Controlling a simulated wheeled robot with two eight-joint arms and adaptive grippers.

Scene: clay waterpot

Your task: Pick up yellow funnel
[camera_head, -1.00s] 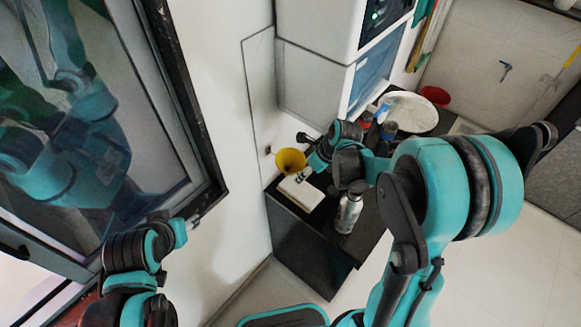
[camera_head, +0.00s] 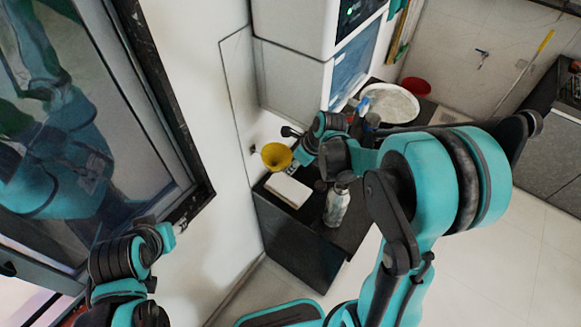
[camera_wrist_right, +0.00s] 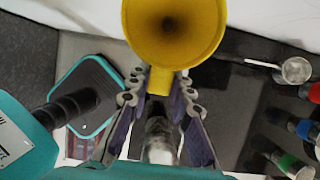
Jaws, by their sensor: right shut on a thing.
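The yellow funnel (camera_head: 277,157) shows in the head view near the white wall, above a white flat block on the black counter. Its wide mouth faces the camera. My right gripper (camera_head: 294,163) is beside it at its right. In the right wrist view, the funnel (camera_wrist_right: 160,52) has its narrow neck between the two fingers of my right gripper (camera_wrist_right: 160,92), which is shut on it. I cannot tell whether the funnel touches anything below.
The white block (camera_head: 289,190) and a silver bottle (camera_head: 337,207) stand on the black counter (camera_head: 290,232). A round pale basin (camera_head: 390,103) and red bowl (camera_head: 416,86) are behind. A white cabinet (camera_head: 293,75) rises behind the funnel. A dark-framed window (camera_head: 185,130) is left.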

